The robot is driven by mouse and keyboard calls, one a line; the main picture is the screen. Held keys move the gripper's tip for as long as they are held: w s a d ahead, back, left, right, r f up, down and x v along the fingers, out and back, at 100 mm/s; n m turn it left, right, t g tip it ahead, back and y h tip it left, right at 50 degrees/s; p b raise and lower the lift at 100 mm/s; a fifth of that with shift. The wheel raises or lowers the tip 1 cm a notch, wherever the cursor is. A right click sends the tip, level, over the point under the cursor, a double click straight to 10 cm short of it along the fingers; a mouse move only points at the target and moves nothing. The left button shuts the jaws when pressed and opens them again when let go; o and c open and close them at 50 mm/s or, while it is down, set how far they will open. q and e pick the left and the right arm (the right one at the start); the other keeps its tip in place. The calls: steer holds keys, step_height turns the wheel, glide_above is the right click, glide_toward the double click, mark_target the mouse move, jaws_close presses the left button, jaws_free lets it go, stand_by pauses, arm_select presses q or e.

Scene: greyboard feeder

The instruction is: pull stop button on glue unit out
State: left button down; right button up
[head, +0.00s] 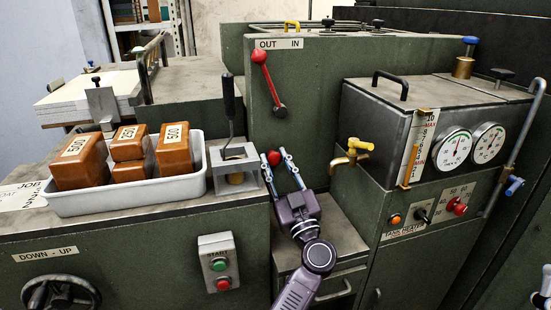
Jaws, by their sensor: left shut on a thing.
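My left gripper (278,160) reaches up from the bottom middle in the head view. Its two light-blue fingers are shut on a red round knob (274,158), which shows between the fingertips in front of the green machine face. I cannot tell whether this knob is the stop button, or how far it stands out. The glue unit (372,125) stands to the right, with two gauges and a level scale. A red knob (457,205) sits on its heater panel beside a numbered scale, clear of the gripper. My right gripper is not in view.
A white tray (130,203) with brown blocks is left of my gripper, beside a metal block with a dark-handled tool (230,110). A red OUT-IN lever (268,80) is above. A brass tap (350,155) juts out to the right. A start/stop box (217,262) is lower left.

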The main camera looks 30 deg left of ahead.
arm_select(q)
steer(key=shift+s+d+f+p, duration=0.1)
steer(key=shift+s+d+p, duration=0.15)
steer(key=shift+p, duration=0.6)
steer(key=shift+f, duration=0.1)
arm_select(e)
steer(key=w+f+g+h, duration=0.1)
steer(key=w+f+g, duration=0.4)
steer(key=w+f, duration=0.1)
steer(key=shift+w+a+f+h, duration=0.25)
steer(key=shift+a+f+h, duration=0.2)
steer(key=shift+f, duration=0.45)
arm_select(q)
steer(key=c, duration=1.9)
jaws_free()
steer(key=o, duration=0.4)
steer(key=shift+d, duration=0.15)
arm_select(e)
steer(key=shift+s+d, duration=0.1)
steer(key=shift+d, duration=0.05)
arm_select(q)
steer(key=shift+r, duration=0.2)
